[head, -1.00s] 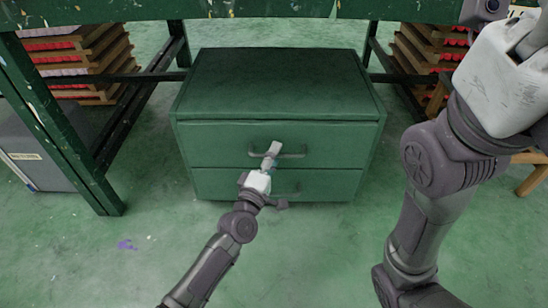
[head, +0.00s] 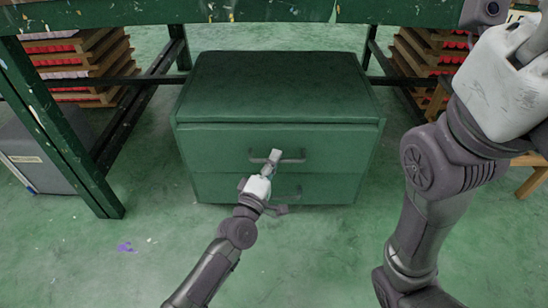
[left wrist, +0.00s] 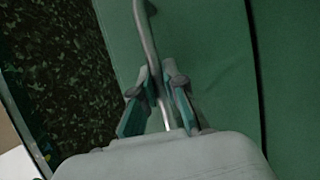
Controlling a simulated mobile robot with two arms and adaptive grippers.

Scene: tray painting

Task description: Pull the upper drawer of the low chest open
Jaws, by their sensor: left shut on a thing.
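The low green chest (head: 285,85) stands on the floor under the bench. Its upper drawer (head: 225,150) sticks out slightly past the lower drawer (head: 335,188). The upper drawer's bar handle (head: 294,160) is dark grey. My left gripper (head: 273,157) is shut on this handle near its middle. In the left wrist view the fingers (left wrist: 158,92) sit on both sides of the handle bar (left wrist: 145,35). The drawer's inside is hidden. My right gripper (head: 518,60) is raised at the upper right; its fingertips are not clear.
The green bench has legs at left (head: 65,130) and right of the chest. Stacked wooden racks (head: 85,65) stand behind at left, others (head: 430,60) at right. A grey box (head: 35,150) is at far left.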

